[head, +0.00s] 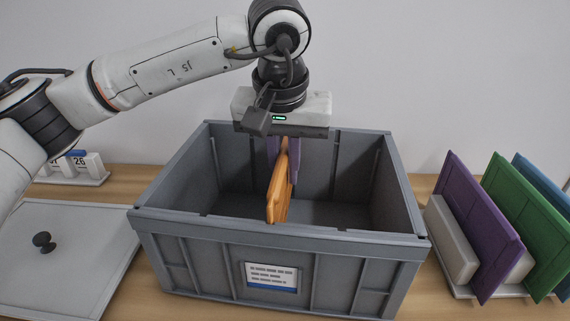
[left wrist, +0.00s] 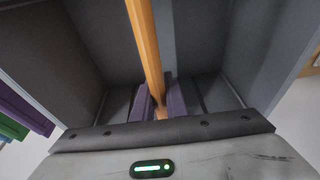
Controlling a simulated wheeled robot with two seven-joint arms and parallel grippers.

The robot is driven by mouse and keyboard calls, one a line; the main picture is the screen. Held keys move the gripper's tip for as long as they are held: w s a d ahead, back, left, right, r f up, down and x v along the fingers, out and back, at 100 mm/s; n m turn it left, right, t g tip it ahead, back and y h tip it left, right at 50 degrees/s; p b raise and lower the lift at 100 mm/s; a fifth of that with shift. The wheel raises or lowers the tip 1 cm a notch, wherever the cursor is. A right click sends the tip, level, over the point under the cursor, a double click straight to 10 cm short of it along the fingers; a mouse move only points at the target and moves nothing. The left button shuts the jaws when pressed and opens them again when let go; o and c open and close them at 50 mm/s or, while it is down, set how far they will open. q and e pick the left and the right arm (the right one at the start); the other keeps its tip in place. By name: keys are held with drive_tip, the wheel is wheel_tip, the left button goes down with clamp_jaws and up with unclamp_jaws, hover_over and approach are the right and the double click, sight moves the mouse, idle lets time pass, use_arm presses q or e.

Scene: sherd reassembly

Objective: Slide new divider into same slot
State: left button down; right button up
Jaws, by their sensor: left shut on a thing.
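My left gripper (head: 279,155) is shut on an orange divider (head: 279,187). The divider hangs edge-on, upright and slightly tilted, over the middle of the grey crate (head: 200,255). In the left wrist view the divider (left wrist: 145,40) stands between the two purple fingers (left wrist: 159,103). The crate is open and its inside looks empty, with vertical ribs on the walls. I cannot tell whether the divider's lower edge is in a slot or touches the crate. My right gripper is not in view.
A rack (head: 460,291) at the right holds purple (head: 482,222), green (head: 528,215) and blue (head: 551,185) dividers. A grey lid (head: 75,270) with a dark knob (head: 43,241) lies at the left. A small calendar block (head: 75,168) stands behind it on the wooden table.

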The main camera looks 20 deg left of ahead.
sight(283, 155)
use_arm(q)
drive_tip(key=shift+f+b, duration=1.95)
drive_tip(key=shift+f, duration=1.15)
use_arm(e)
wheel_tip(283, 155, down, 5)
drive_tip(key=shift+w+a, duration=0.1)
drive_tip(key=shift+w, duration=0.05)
use_arm(q)
drive_tip(key=c, duration=1.7)
unclamp_jaws()
drive_tip(key=p+v, duration=0.2)
drive_tip(key=v, duration=0.8)
drive_tip(key=shift+r, duration=0.4)
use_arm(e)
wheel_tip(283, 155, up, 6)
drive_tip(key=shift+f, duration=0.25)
